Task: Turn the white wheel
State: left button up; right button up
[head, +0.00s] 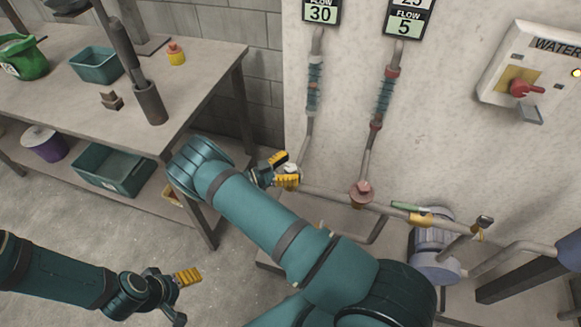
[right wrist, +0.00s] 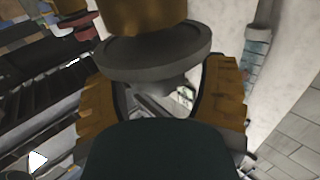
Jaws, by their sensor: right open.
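The white wheel (head: 292,169) is a small pale shape at the foot of the left pipe in the head view, mostly hidden by my right gripper. My right gripper (head: 281,171) is at the wheel, with its yellow fingers apart. In the right wrist view, a round grey disc on a stem (right wrist: 150,58), which looks like this wheel in shadow, sits ahead of the spread fingers (right wrist: 155,100). I cannot tell whether they touch it. My left gripper (head: 178,295) hangs at the lower left, fingers apart, well away from the wheel.
A red wheel (head: 361,192) sits on the pipe to the right. A horizontal pipe (head: 325,196) runs along the wall. A workbench (head: 205,62) with bins stands at the left. A wall box with a red switch (head: 526,89) is at the upper right. Open floor lies lower left.

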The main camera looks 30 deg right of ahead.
jog(key=c, duration=1.2)
jog(key=shift+n+t, duration=0.3)
jog(key=shift+t, duration=0.2)
jog(key=n+t, duration=0.1)
jog(key=t, duration=0.1)
jog(key=n+t+p, duration=0.1)
jog(key=n+t, duration=0.1)
jog(key=t, duration=0.1)
jog(key=shift+s+n+t, duration=0.1)
jog(key=shift+n+t, duration=0.2)
jog(key=n+t+y, duration=0.1)
jog(key=n+t, duration=0.1)
jog(key=t, duration=0.1)
jog(key=n+t+y+p, duration=0.1)
jog(key=n+t+y, duration=0.1)
jog(key=n+t, duration=0.1)
jog(key=shift+t+y, duration=0.3)
jog(key=shift+t, duration=0.3)
jog(key=shift+n+t, duration=0.3)
